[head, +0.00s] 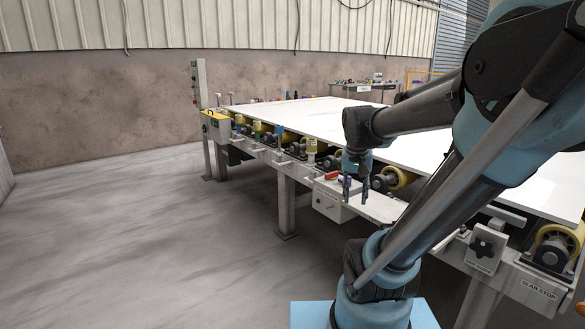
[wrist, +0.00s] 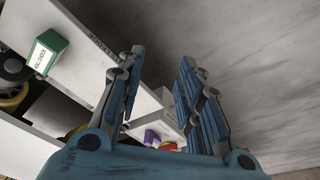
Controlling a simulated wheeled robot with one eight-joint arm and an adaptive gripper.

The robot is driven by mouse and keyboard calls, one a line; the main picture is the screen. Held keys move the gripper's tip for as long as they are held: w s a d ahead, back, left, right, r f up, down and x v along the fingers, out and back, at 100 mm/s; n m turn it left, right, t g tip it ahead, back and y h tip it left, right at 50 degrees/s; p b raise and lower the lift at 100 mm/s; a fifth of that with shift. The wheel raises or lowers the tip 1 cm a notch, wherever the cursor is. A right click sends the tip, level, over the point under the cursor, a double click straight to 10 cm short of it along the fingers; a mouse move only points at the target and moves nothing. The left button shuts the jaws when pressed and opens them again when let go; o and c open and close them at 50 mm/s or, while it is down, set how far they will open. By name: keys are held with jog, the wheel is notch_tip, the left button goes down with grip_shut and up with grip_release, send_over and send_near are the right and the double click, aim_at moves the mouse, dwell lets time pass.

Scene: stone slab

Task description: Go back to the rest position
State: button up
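My gripper (head: 356,192) hangs pointing down at the front edge of the roller table, near its small front ledge. In the wrist view my gripper (wrist: 163,75) has its two fingers spread apart with nothing between them. The gripper is open and empty. My arm reaches in from the right in the head view and hides part of the table behind it.
A large white slab (head: 290,117) lies on the roller table. A red item (head: 332,176) lies on the front ledge left of my gripper. The wrist view shows a green labelled box (wrist: 47,52) and a purple item (wrist: 151,137). Open floor (head: 130,240) lies left.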

jog(key=s+f+n+y, duration=0.1)
jog(key=s+f+n, duration=0.2)
jog(key=s+f, duration=0.6)
jog(key=s, duration=0.3)
jog(key=shift+a+f, duration=0.15)
jog(key=shift+a, duration=0.25)
jog(key=shift+w+f, duration=0.2)
jog(key=shift+w, duration=0.25)
jog(key=shift+c, duration=0.3)
